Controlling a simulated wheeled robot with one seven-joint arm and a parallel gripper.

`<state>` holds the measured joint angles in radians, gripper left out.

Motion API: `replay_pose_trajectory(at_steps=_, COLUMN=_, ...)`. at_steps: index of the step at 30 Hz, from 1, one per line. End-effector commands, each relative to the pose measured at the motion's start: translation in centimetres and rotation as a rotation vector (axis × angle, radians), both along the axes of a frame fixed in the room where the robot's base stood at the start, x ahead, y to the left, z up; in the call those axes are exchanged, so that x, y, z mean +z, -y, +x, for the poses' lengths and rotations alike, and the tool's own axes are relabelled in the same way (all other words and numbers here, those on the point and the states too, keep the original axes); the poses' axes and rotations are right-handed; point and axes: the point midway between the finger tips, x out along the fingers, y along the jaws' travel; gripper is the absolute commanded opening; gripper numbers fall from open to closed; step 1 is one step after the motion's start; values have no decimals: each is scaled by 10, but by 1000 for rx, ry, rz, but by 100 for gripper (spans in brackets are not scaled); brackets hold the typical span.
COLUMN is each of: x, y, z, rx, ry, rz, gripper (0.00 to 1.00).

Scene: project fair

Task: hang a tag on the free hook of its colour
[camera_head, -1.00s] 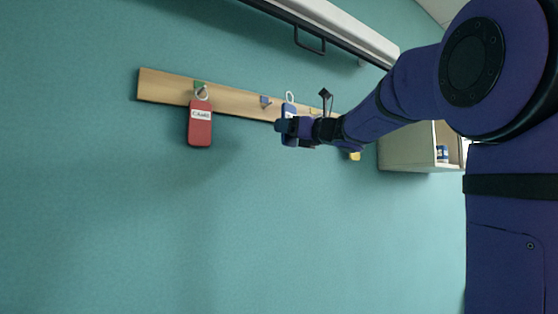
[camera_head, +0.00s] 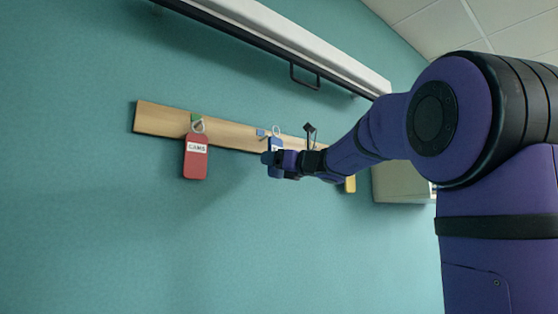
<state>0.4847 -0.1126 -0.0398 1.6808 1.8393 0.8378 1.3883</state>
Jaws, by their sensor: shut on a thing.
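A wooden hook board (camera_head: 160,118) runs along the teal wall. A red tag (camera_head: 196,163) with a white label hangs by its loop from the green hook (camera_head: 196,119) at the left. A blue hook (camera_head: 261,133) shows to its right and looks bare. My gripper (camera_head: 277,165) is shut on a blue tag (camera_head: 275,142), whose pale loop stands up close to the blue hook, just right of it. I cannot tell whether the loop touches the hook. A yellow tag (camera_head: 350,184) shows partly behind my arm; its hook is hidden.
A white case with a dark bar and handle (camera_head: 305,76) is mounted on the wall above the board. A pale cabinet (camera_head: 398,184) is at the right, partly behind my arm.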

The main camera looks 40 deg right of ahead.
Motion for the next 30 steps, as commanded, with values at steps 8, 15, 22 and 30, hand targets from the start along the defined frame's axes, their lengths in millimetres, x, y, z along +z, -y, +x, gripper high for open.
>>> replay_pose_trajectory(at_steps=8, x=-2, y=0, z=15, rx=0, ry=-1, rz=-1, gripper=50)
replay_pose_trajectory(at_steps=15, x=-3, y=-1, z=27, rx=0, ry=-1, rz=-1, gripper=50)
replay_pose_trajectory(at_steps=22, x=-3, y=-1, z=38, rx=0, ry=0, rz=0, gripper=50)
replay_pose_trajectory(at_steps=30, x=-6, y=-2, z=51, rx=0, ry=0, rz=0, gripper=50)
